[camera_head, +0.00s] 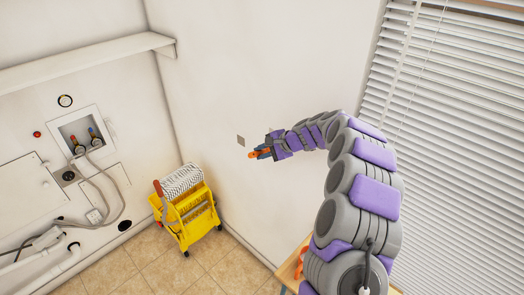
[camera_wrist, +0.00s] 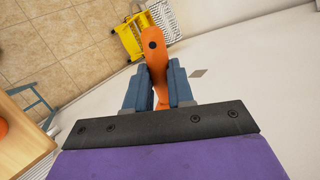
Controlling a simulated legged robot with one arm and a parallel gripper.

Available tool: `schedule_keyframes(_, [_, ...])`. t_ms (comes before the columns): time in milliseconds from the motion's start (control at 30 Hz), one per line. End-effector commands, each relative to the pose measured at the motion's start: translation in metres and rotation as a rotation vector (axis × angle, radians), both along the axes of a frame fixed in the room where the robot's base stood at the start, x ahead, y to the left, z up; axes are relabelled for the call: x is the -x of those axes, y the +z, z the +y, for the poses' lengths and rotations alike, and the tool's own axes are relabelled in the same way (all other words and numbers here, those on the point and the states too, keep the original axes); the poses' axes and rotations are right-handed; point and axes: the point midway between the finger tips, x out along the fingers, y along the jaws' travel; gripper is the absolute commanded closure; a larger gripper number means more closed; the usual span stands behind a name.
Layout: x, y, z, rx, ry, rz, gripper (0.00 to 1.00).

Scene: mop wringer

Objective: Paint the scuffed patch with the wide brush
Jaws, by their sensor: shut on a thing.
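My gripper (camera_head: 264,152) is shut on an orange handle, seen as the orange brush (camera_wrist: 157,60) between the blue-grey fingers in the wrist view. The handle has a dark hole near its far end; no bristles show, so I cannot confirm its width. The scuffed patch appears as a small grey square (camera_head: 241,140) on the plain white wall, just left of my gripper in the head view. It also shows in the wrist view (camera_wrist: 198,73), right of the fingers. The orange thing looks apart from the patch, though the exact gap to the wall is unclear.
A yellow mop wringer (camera_head: 190,218) with a white ribbed piece on top stands on the tiled floor in the corner. A wooden surface (camera_wrist: 25,150) is low beside my arm. Blinds (camera_head: 450,150) cover the right side; hoses (camera_head: 105,195) hang at left.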

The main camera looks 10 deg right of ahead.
Motion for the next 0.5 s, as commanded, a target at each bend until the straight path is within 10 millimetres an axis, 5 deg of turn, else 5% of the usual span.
schedule_keyframes(500, [0.001,-0.031,0.0,0.0,-0.002,-0.001,1.0])
